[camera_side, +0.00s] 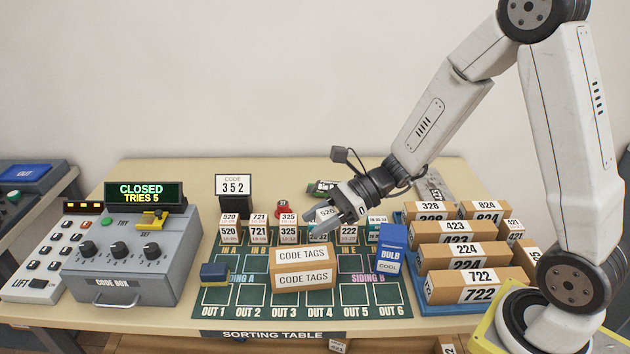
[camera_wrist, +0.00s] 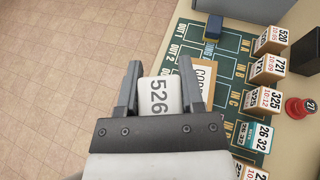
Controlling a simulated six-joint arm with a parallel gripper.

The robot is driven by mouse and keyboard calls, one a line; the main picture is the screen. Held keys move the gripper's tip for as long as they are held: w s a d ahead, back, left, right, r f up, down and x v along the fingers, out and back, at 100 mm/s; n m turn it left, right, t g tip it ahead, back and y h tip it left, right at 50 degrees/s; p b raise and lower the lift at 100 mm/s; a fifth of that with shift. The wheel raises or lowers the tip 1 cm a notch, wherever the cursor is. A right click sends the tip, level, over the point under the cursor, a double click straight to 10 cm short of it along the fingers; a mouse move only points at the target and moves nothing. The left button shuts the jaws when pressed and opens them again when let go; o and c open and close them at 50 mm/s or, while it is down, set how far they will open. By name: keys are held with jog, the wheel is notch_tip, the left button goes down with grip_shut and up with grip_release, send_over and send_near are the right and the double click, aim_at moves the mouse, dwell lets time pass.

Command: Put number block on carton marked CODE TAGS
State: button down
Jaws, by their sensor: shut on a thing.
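My gripper (camera_side: 338,212) is shut on a white number block (camera_side: 327,213) marked 526. In the wrist view the block (camera_wrist: 159,96) sits between the two fingers of my gripper (camera_wrist: 160,85). The carton marked CODE TAGS (camera_side: 303,268) stands on the green sorting mat, its label facing the side camera. My gripper and the block are above and behind it in the side view. In the wrist view the carton (camera_wrist: 203,73) is partly hidden behind the right finger.
Several small number cartons (camera_side: 258,229) stand in a row along the mat's back. The code box (camera_side: 130,255) and blue-yellow block (camera_side: 214,273) are left.

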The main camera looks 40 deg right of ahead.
send_over(295, 257)
jog(key=f, duration=0.6)
jog(key=shift+s, duration=0.25)
jog(key=shift+w, duration=0.1)
jog(key=shift+w+f, duration=0.1)
jog(key=shift+f, duration=1.65)
jog(key=shift+f, duration=0.15)
jog(key=shift+c, duration=1.1)
grip_release()
